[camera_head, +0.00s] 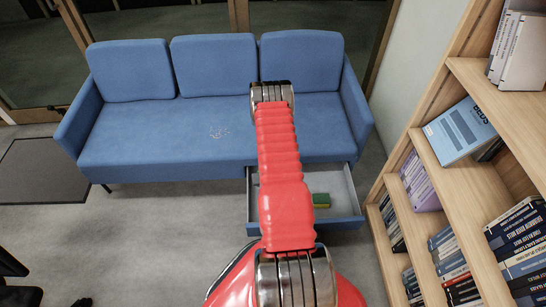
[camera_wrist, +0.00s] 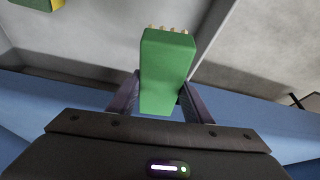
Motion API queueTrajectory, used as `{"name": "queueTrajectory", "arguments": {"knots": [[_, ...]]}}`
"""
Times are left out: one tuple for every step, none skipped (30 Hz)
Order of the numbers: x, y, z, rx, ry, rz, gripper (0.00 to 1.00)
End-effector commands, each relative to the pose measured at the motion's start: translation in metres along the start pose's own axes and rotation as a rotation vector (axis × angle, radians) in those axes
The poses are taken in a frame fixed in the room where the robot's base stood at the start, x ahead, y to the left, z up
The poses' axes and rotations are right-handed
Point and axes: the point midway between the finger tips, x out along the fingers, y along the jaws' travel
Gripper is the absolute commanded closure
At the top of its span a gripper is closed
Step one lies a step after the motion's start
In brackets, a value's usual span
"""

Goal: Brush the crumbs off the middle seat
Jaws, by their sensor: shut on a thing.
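Pale crumbs (camera_head: 218,132) lie in a small patch on the middle seat (camera_head: 205,112) of the blue sofa. In the wrist view my gripper (camera_wrist: 160,88) is shut on a green brush (camera_wrist: 164,70), a block with short pale bristle tips at its far end. The brush is over the grey inside of the open drawer (camera_head: 258,205), under the sofa's right seat. In the head view my own red arm hides the gripper and the brush.
A green and yellow sponge-like block (camera_head: 321,199) lies in the drawer; its corner shows in the wrist view (camera_wrist: 40,4). A wooden bookshelf (camera_head: 455,190) stands close on the right. A dark mat (camera_head: 42,170) lies at left.

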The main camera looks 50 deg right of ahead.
Motion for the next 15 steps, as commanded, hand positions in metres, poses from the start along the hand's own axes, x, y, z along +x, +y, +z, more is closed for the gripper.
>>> {"name": "queueTrajectory", "arguments": {"knots": [[-0.008,-0.009,-0.009,-0.024,0.003,-0.011,0.73],[-0.012,-0.014,-0.013,-0.035,0.003,-0.016,0.73],[-0.018,-0.02,-0.017,-0.053,0.002,-0.024,0.73],[-0.022,-0.025,-0.021,-0.066,0.002,-0.03,0.73],[-0.027,-0.03,-0.025,-0.079,0.003,-0.035,0.73],[-0.033,-0.036,-0.029,-0.096,0.001,-0.042,0.73],[-0.037,-0.041,-0.032,-0.109,0.001,-0.047,0.73],[-0.042,-0.045,-0.035,-0.122,0.0,-0.052,0.73],[-0.048,-0.052,-0.04,-0.139,0.001,-0.058,0.73],[-0.052,-0.056,-0.043,-0.153,0.0,-0.063,0.73],[-0.057,-0.06,-0.045,-0.165,0.0,-0.067,0.73],[-0.063,-0.067,-0.049,-0.182,-0.002,-0.072,0.73],[-0.068,-0.071,-0.051,-0.195,-0.001,-0.076,0.73],[-0.072,-0.075,-0.054,-0.208,-0.001,-0.079,0.73],[-0.077,-0.08,-0.056,-0.221,-0.002,-0.083,0.73]]}}
